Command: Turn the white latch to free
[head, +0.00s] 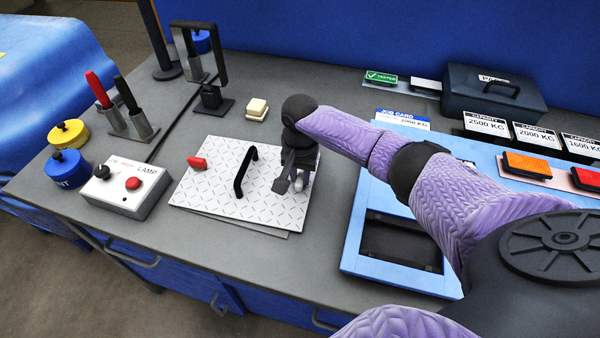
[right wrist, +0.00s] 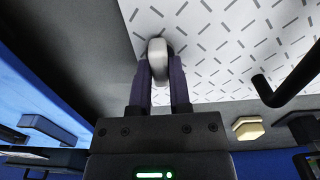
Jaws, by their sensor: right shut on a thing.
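The white latch (right wrist: 157,62) sits near the edge of the patterned white plate (right wrist: 210,30) in the right wrist view. My right gripper (right wrist: 160,80) is shut on the latch, with one finger on each side of it. In the head view, my right gripper (head: 290,182) is over the right part of the plate (head: 215,190) and hides most of the latch. The plate also carries a red latch (head: 197,162) at its left and a black handle (head: 243,172) in its middle. My left gripper is not in view.
A blue frame (head: 352,240) with dark openings lies right of the plate. A lamp box (head: 125,188) with a red button stands to the left. Cream blocks (head: 257,108) and a black upright frame (head: 210,100) stand behind the plate. Bare grey bench (head: 325,195) separates plate and blue frame.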

